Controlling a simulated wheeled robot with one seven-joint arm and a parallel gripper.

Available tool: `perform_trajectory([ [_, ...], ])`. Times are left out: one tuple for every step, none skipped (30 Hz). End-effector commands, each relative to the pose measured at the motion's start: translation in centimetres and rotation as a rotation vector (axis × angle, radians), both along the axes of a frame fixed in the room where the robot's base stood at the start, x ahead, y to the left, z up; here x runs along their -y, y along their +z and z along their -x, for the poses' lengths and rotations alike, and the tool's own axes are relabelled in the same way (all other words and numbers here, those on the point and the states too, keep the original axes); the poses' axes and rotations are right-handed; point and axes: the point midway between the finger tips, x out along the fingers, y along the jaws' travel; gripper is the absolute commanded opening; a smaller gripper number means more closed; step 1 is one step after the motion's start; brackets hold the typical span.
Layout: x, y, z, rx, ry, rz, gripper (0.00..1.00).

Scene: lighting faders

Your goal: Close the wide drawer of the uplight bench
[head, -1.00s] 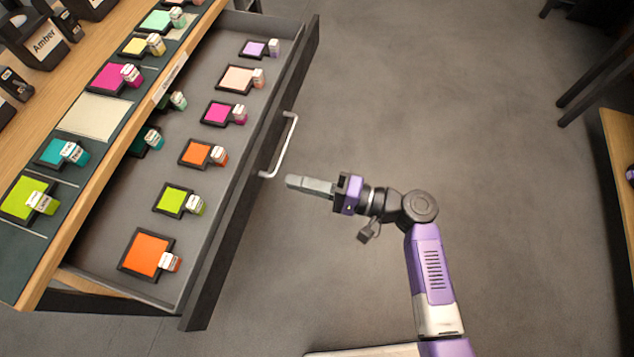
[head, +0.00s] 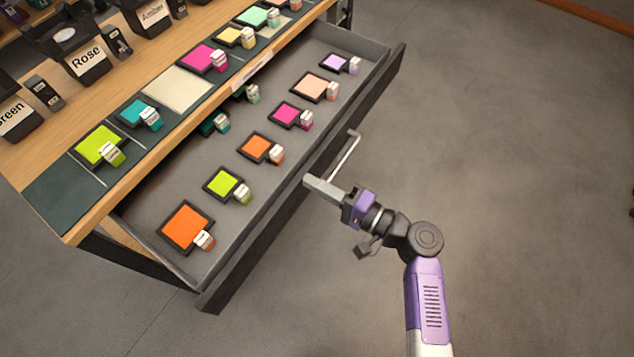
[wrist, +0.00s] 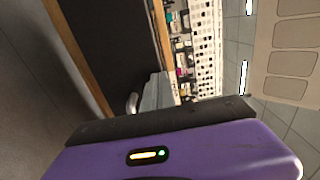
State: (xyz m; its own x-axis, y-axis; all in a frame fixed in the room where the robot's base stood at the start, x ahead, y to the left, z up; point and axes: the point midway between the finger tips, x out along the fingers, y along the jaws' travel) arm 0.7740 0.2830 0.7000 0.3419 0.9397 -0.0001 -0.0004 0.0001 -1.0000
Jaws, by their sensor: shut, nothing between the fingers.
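The wide drawer (head: 262,256) of the uplight bench stands open in the head view, its dark front running diagonally. Several coloured gel frames with small labelled tags lie inside. Its pale bar handle (head: 345,158) sticks out from the front. My gripper (head: 308,182) is shut and empty, its fingertips at or very near the drawer front, just left of the handle; I cannot tell if they touch. In the wrist view the grey fingers (wrist: 158,92) point at the dark drawer front (wrist: 115,40), with the handle (wrist: 131,103) beside them.
The bench's wooden top (head: 135,92) carries a dark mat with gel frames. Black holders, one labelled Rose (head: 84,60), stand at its back. The grey floor (head: 500,150) right of the drawer is clear.

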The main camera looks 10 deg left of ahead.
Motion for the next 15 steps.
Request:
perform_trajectory([
  [-0.2,-0.1,-0.1,0.001,0.002,0.000,0.00],
  [-0.4,-0.1,-0.1,0.001,0.002,0.000,0.00],
  [-0.7,-0.1,-0.2,0.001,0.003,0.000,0.00],
  [-1.0,-0.2,-0.3,0.001,0.003,0.000,0.00],
  [-1.3,-0.2,-0.4,0.001,0.002,0.000,0.00],
  [-1.9,-0.3,-0.6,0.002,0.004,0.000,0.00],
  [-2.4,-0.3,-0.8,0.003,0.005,0.000,0.00],
  [-2.9,-0.3,-1.0,0.004,0.005,0.000,0.00],
  [-3.6,-0.4,-1.2,0.003,0.005,0.000,0.00],
  [-4.3,-0.4,-1.5,0.004,0.004,-0.001,0.00],
  [-5.0,-0.4,-1.7,0.004,0.005,-0.001,0.00],
  [-5.9,-0.4,-2.0,0.006,0.006,-0.001,0.00],
  [-6.7,-0.5,-2.3,0.005,0.006,-0.001,0.00],
  [-7.4,-0.5,-2.6,0.006,0.005,-0.001,0.00],
  [-8.5,-0.6,-2.9,0.005,0.007,0.000,0.00],
])
